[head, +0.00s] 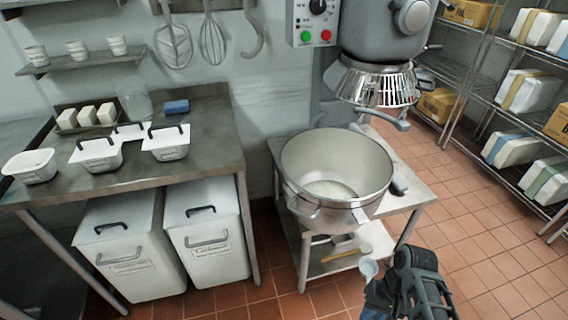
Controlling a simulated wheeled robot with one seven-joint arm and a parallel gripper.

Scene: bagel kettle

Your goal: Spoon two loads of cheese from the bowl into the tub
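A large steel mixing bowl (376,185) stands on a low steel table below the mixer, with a white mass (328,190) in its bottom. That mass may be the cheese. A white tub (34,172) without a visible handle stands at the left of the steel counter. Several tubs with dark handles stand beside it, such as one white tub (168,150); I cannot tell which is the task's tub. My gripper (376,292) is low in the picture, right of and below the bowl. A pale, spoon-like end (368,268) shows at its tip. The fingers are not clear.
Two lidded white bins (128,250) stand under the counter (205,115). A tray (60,112) of white blocks and a blue block (176,106) lie on the counter. The mixer (385,40) overhangs the bowl. Shelving (470,75) fills the right; tiled floor before it is clear.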

